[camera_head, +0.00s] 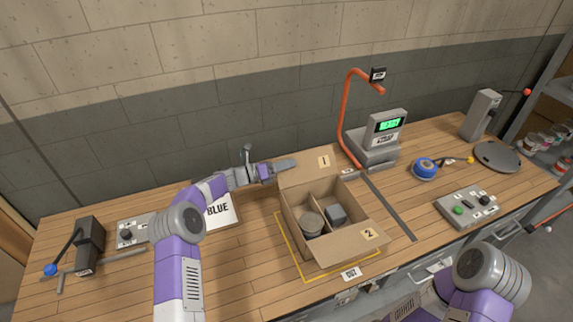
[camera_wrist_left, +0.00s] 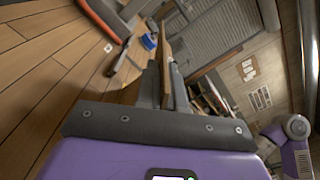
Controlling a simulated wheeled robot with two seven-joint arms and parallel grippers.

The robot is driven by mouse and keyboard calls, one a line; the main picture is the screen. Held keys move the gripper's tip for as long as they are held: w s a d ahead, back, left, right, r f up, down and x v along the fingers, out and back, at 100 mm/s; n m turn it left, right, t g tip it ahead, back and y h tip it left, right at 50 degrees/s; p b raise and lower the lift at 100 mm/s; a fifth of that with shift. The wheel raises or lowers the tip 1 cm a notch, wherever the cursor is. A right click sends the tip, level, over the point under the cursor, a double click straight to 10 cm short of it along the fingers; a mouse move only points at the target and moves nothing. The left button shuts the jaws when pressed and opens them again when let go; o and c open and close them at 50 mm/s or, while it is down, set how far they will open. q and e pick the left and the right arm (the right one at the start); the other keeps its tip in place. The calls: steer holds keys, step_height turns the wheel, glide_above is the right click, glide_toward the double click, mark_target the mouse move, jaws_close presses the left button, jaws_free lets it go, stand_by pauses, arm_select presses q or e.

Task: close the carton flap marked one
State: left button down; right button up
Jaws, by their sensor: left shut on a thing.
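The open cardboard carton (camera_head: 296,216) stands on the workbench inside a yellow outline. The flap marked 1 (camera_head: 311,172) is at its back and stands up, open. The flap marked 2 (camera_head: 352,243) is folded outward at the front right. My left gripper (camera_head: 288,164) is at the left edge of flap 1, shut on it. In the left wrist view, a thin brown edge of the flap (camera_wrist_left: 166,58) shows between the fingers. My right gripper is out of view; only part of my right arm shows at the lower right.
The carton holds a round grey can (camera_head: 311,224) and a grey block (camera_head: 336,214) beside a divider. A scale with a green display (camera_head: 388,125) and an orange bent pole (camera_head: 343,120) stand behind right. A BLUE card (camera_head: 222,211) lies left.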

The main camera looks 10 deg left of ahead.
arm_select(q)
steer(key=shift+s+r, duration=0.1)
steer(key=shift+s+d+r+m+b, duration=0.2)
steer(key=shift+s+m+b, duration=0.1)
steer(key=shift+m, duration=0.35)
steer(key=shift+s+d+r+m+b, duration=0.15)
steer(key=shift+s+d+m, duration=0.1)
steer(key=shift+m, duration=0.4)
steer(key=shift+s+d+r+m+b, duration=0.15)
steer(key=shift+s+m+b, duration=0.15)
steer(key=shift+m, duration=0.2)
steer(key=shift+s+d+r+m+b, duration=0.15)
steer(key=shift+s+m+b, duration=0.1)
steer(key=shift+m, duration=0.25)
steer(key=shift+s+d+r+m, duration=0.1)
steer(key=shift+s+d+m, duration=0.15)
steer(key=shift+m, duration=0.35)
steer(key=shift+s+d+r, duration=0.1)
steer(key=shift+s+d, duration=0.1)
steer(key=shift+s, duration=0.15)
steer(key=c, duration=1.3)
jaws_free()
